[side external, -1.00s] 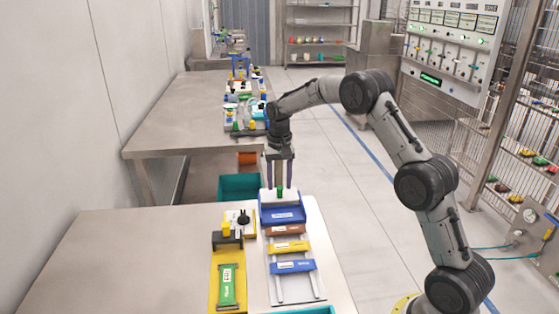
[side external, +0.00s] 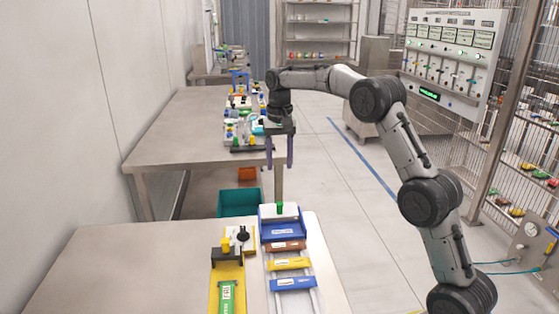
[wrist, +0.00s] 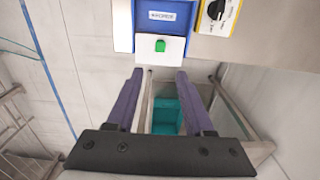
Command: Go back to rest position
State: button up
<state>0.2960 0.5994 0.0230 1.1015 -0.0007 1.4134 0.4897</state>
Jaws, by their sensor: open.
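My gripper (side external: 280,152) is open and empty, with its purple fingers spread and pointing down. It is raised above the far end of the near table, behind and above a white block with a green button (side external: 279,209). In the wrist view my gripper (wrist: 152,76) shows both fingers apart with nothing between them. The green button (wrist: 160,45) lies ahead of the fingertips there, on the white block beside the blue tray (wrist: 162,17). The blue tray (side external: 283,230) sits at the top of a rail with labelled brown, yellow and blue pieces.
A yellow fixture with a green piece (side external: 227,296) stands left of the rail. A teal bin (side external: 239,203) and an orange bin (side external: 247,174) are below, between the tables. The far table (side external: 180,125) holds several small items.

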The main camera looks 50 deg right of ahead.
jog(key=shift+a, duration=0.1)
jog(key=s+a+r+t, duration=0.1)
jog(key=s+a+r, duration=0.1)
jog(key=r, duration=0.3)
jog(key=s+a+r+t, duration=0.1)
jog(key=s+a+r, duration=0.15)
jog(key=r, duration=0.25)
jog(key=s+a+r+n+t, duration=0.25)
jog(key=s+a+r, duration=0.3)
jog(key=s, duration=0.55)
jog(key=s+a+f+n, duration=0.3)
jog(key=s+a, duration=0.1)
jog(key=s, duration=0.8)
jog(key=s+a+f+n+t, duration=0.1)
jog(key=s+f+n, duration=0.2)
jog(key=s+f, duration=0.3)
notch_tip(320, 180, down, 4)
jog(key=shift+s+f, duration=0.15)
jog(key=shift+s, duration=0.15)
